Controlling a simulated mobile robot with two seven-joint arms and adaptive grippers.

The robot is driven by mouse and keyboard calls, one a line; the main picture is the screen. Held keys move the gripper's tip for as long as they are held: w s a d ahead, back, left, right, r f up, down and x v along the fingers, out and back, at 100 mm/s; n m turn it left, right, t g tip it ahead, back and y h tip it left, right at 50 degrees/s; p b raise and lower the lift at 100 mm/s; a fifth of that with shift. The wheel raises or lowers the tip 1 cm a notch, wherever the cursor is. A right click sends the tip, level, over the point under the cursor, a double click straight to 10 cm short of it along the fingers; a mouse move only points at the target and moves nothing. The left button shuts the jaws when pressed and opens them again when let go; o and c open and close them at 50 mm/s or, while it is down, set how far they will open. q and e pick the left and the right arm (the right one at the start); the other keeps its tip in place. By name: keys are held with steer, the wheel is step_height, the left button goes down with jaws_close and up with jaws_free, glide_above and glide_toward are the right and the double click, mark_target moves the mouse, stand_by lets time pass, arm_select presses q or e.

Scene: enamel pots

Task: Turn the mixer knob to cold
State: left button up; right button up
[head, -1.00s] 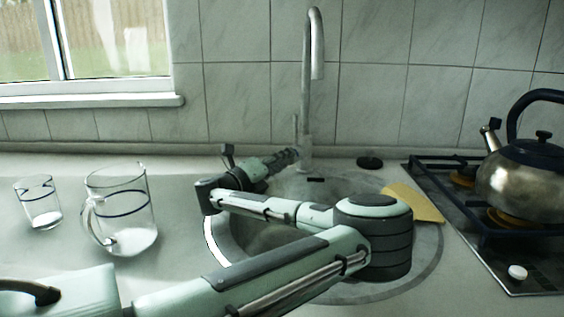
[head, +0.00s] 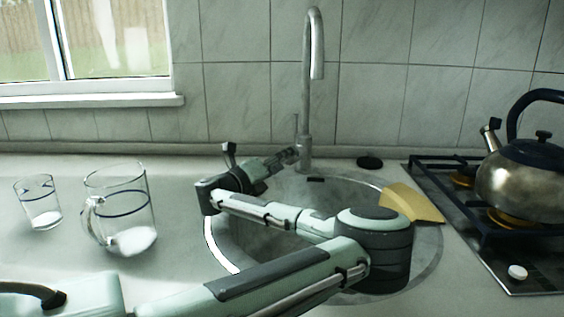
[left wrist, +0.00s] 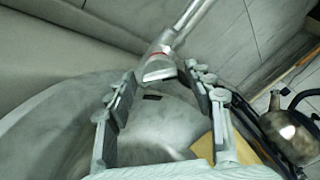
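The tall metal mixer tap (head: 317,50) stands behind the sink. A thin upright lever (head: 296,125), which looks like its knob, is at the left of the tap's base. My left gripper (head: 292,156) is low beside the tap base, at its left front. In the left wrist view my left gripper (left wrist: 160,88) has its two fingers spread, with nothing between the pads. The tap body (left wrist: 158,62), with a reddish band, shows just beyond the gap between the fingertips. I cannot tell whether a finger touches it. My right gripper is not in view.
A round sink (head: 428,262) lies under my arm, with a yellow board or cloth (head: 412,203) at its right rim. A glass jug (head: 120,215) and a tumbler (head: 40,203) stand left. A kettle (head: 520,185) sits on the hob at right. A dark round plug (head: 369,162) lies behind the sink.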

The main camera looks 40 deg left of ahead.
arm_select(q)
steer(key=s, duration=0.7)
steer(key=shift+s+a, duration=0.15)
steer(key=shift+s, duration=0.15)
stand_by(0.5)
